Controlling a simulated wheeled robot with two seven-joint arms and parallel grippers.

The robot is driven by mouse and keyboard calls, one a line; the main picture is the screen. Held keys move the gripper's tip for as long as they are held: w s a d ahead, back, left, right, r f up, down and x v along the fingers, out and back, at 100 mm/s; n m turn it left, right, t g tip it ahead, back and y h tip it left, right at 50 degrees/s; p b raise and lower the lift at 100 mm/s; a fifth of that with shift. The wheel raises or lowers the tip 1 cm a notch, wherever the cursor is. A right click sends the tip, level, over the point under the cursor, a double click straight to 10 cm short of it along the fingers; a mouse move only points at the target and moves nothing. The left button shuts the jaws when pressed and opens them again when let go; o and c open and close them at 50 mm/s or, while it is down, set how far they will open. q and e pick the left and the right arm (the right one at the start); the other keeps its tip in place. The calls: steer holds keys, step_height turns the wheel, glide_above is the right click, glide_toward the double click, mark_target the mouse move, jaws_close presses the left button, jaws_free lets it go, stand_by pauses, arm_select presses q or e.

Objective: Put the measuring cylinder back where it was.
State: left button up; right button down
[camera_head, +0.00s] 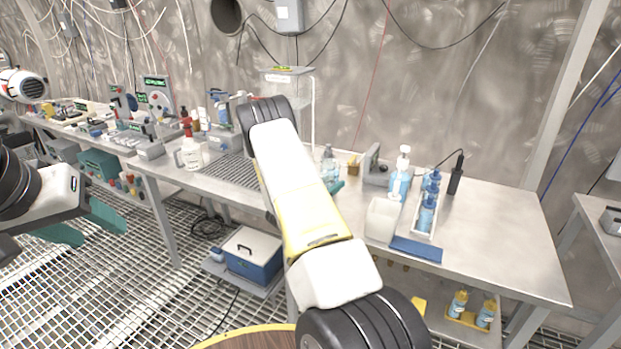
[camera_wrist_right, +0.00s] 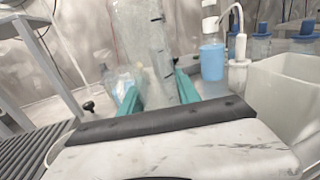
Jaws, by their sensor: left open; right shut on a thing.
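The measuring cylinder (camera_wrist_right: 150,50) is clear with dark marks and stands tall between the teal fingers of my right gripper (camera_wrist_right: 158,94) in the right wrist view. The gripper is shut on it. The cylinder's foot is hidden behind the gripper body, so I cannot tell whether it touches the bench. In the head view my right arm covers most of this spot, and only a teal finger (camera_head: 336,186) shows beside the forearm. My left gripper (camera_head: 92,228) is open and empty, over the floor grating left of the bench.
The steel bench (camera_head: 490,240) has bare room at its right. Near the right gripper stand a white bin (camera_head: 382,219), a blue wash bottle (camera_head: 399,180), a rack of blue bottles (camera_head: 427,208) and a grey device (camera_head: 375,170).

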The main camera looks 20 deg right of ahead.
steer(key=c, duration=0.9)
jaws_free()
steer(key=shift+f, duration=0.1)
steer(key=shift+o, duration=0.2)
